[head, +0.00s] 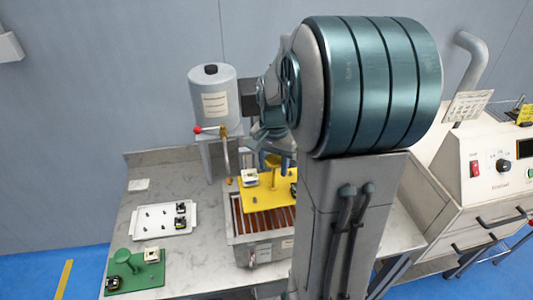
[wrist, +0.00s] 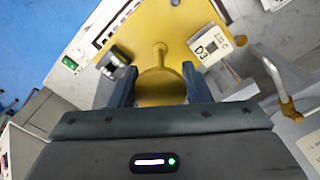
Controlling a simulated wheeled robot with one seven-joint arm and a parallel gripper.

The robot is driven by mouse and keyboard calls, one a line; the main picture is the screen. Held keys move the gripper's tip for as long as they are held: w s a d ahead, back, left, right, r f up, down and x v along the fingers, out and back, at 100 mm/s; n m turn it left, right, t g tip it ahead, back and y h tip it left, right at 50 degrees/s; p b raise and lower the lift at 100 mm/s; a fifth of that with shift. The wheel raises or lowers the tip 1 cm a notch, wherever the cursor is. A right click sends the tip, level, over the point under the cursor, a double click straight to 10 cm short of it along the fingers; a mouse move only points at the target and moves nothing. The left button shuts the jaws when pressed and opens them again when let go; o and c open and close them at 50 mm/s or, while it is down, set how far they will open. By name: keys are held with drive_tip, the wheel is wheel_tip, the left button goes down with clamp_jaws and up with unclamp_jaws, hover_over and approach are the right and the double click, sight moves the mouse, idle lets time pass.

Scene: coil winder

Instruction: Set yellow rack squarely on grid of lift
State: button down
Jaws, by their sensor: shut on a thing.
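The yellow rack (head: 262,203) is a flat plate with a round knob (wrist: 160,88). My gripper (wrist: 160,82) is shut on this knob, one finger on each side. The rack carries a white block marked D3 (wrist: 207,46) and a dark part (wrist: 116,64). In the head view the rack is over the back part of the lift's grid (head: 250,222), a row of reddish-brown slats in a grey metal box (head: 265,252). I cannot tell whether the rack touches the slats. My arm hides the right side of rack and box.
A white tray (head: 152,222) with small parts lies left of the box. A green rack (head: 145,284) with a knob stands at the front left. A grey canister (head: 213,95) with a red-handled tap (head: 207,130) stands behind. A white control cabinet (head: 480,190) is at the right.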

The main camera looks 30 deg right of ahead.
sight(272, 190)
drive_tip(key=shift+s+f+b, duration=0.15)
drive_tip(key=shift+f+b, duration=0.35)
drive_tip(key=shift+f, duration=0.15)
wheel_tip(272, 190, down, 6)
drive_tip(key=b, duration=0.4)
drive_tip(key=shift+r, duration=0.15)
drive_tip(key=shift+s+a, duration=0.1)
drive_tip(key=shift+a, duration=0.1)
drive_tip(key=shift+f+b, duration=0.95)
drive_tip(key=shift+b, duration=0.05)
idle(0.6)
drive_tip(key=c, duration=0.7)
unclamp_jaws()
wheel_tip(272, 190, up, 14)
drive_tip(key=shift+f+b, duration=0.1)
drive_tip(key=shift+b, duration=0.2)
